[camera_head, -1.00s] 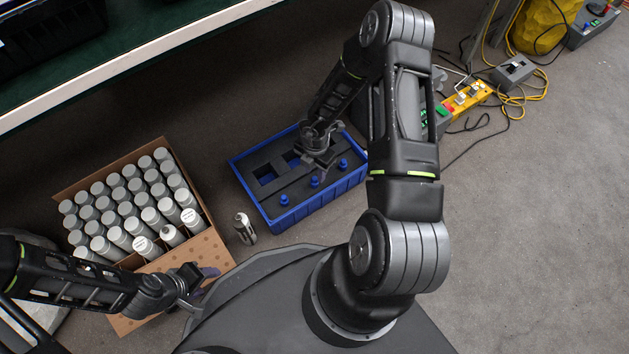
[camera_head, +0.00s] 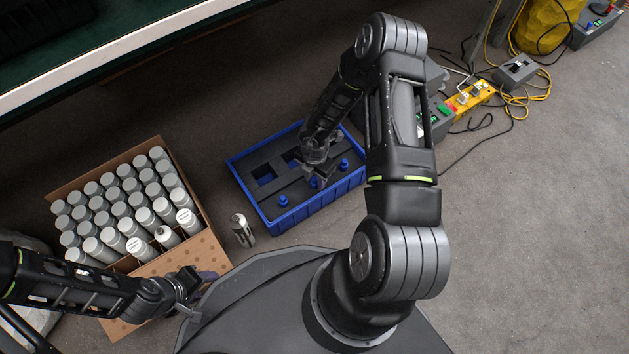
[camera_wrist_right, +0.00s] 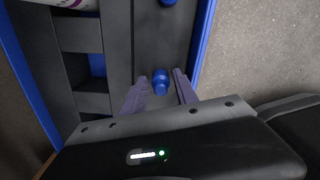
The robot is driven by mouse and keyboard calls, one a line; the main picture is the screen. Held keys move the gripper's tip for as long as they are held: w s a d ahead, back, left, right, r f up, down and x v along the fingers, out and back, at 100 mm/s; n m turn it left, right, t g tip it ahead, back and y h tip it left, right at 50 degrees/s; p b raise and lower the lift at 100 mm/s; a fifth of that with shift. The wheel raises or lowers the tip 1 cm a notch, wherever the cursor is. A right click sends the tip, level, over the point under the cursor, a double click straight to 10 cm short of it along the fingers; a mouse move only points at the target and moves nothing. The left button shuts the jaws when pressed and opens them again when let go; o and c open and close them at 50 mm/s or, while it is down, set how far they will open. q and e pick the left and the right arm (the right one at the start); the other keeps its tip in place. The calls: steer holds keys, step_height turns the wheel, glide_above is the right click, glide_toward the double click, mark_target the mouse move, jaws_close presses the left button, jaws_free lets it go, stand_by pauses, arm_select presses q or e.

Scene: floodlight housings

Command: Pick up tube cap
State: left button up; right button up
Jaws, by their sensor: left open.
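Blue tube caps stand in a dark foam insert inside a blue crate (camera_head: 296,217). One cap (camera_head: 283,201) is near the crate's left end and another (camera_head: 343,164) near its right end. My right gripper (camera_head: 317,182) is low over the crate's middle and largely hides what is under it. In the right wrist view, its open fingers (camera_wrist_right: 160,92) are on either side of a blue cap (camera_wrist_right: 160,82), with gaps visible. Another cap (camera_wrist_right: 168,3) is cut off at the top edge.
A cardboard box (camera_head: 190,260) holds many grey-capped tubes (camera_head: 125,205) at the left. A lone silver tube (camera_head: 243,230) is on the floor between box and crate. Yellow cables (camera_head: 520,98) and a power strip (camera_head: 470,98) lie at the upper right. Floor at right is clear.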

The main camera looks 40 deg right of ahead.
mark_target(315, 178)
steer(key=shift+c, duration=0.2)
jaws_close()
arm_select(q)
steer(key=r+p, duration=0.3)
steer(key=s+r+p, duration=0.1)
steer(key=r+p, duration=0.1)
steer(key=shift+r, duration=0.15)
arm_select(e)
step_height(315, 178, up, 10)
arm_select(q)
steer(key=shift+c, duration=0.3)
stand_by(0.5)
